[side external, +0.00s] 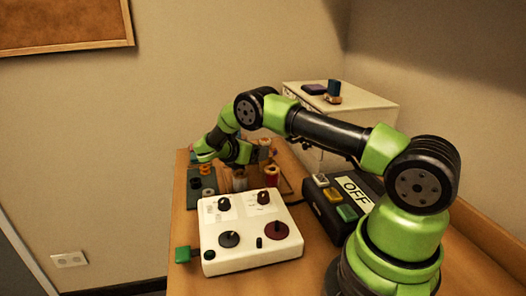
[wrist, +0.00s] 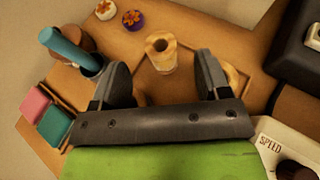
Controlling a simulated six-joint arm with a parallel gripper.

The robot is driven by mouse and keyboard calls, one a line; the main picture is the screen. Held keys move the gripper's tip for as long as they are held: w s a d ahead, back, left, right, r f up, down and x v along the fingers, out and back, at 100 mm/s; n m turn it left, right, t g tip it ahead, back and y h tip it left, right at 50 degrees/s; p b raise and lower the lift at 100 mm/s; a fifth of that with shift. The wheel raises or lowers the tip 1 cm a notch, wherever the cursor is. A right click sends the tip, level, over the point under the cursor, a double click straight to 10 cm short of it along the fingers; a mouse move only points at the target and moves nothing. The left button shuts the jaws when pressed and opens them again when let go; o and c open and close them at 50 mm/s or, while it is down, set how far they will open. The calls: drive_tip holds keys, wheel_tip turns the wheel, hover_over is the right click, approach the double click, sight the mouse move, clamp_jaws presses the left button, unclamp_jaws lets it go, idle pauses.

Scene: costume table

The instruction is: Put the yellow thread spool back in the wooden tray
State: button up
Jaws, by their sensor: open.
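In the wrist view a pale yellow-tan spool (wrist: 160,53) stands upright, its top hole facing the camera. It sits beyond the gap between the fingers of my gripper (wrist: 162,85), which is open and empty. Another pale round piece (wrist: 232,76) is partly hidden behind the right finger. The brown wooden tray (side external: 286,187) shows in the side view behind the white panel, with a red spool (side external: 271,176) and a whitish spool (side external: 240,181) near it. My gripper (side external: 236,158) is low over this area there. I cannot tell whether the pale spool is inside the tray.
A white panel with knobs (side external: 250,251) and a black box marked OFF (side external: 328,207) stand nearby. A teal cylinder (wrist: 68,48) rises close to the left finger. Pink (wrist: 34,103) and teal (wrist: 55,125) blocks lie at left, flower-topped pieces (wrist: 132,19) at the top.

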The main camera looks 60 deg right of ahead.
drive_tip(key=v, duration=0.5)
drive_tip(key=shift+r, duration=0.1)
drive_tip(key=s+a+r+m+t+y, duration=0.1)
drive_tip(key=s+a+r+m+y, duration=0.35)
drive_tip(key=r, duration=0.35)
drive_tip(key=s+a+r+m+t+y, duration=0.1)
drive_tip(key=s+a+r+m+y, duration=0.3)
drive_tip(key=r, duration=0.3)
drive_tip(key=s+a+r+m+t+y, duration=0.3)
drive_tip(key=s+a+m, duration=0.3)
drive_tip(key=s, duration=0.2)
drive_tip(key=s+a+r+m+t+y, duration=0.3)
drive_tip(key=s+a+m+t, duration=0.1)
drive_tip(key=s, duration=0.4)
drive_tip(key=shift+a+m+y, duration=0.35)
drive_tip(key=shift+a+m, duration=0.5)
drive_tip(key=shift+a, duration=0.05)
drive_tip(key=shift+s, duration=0.15)
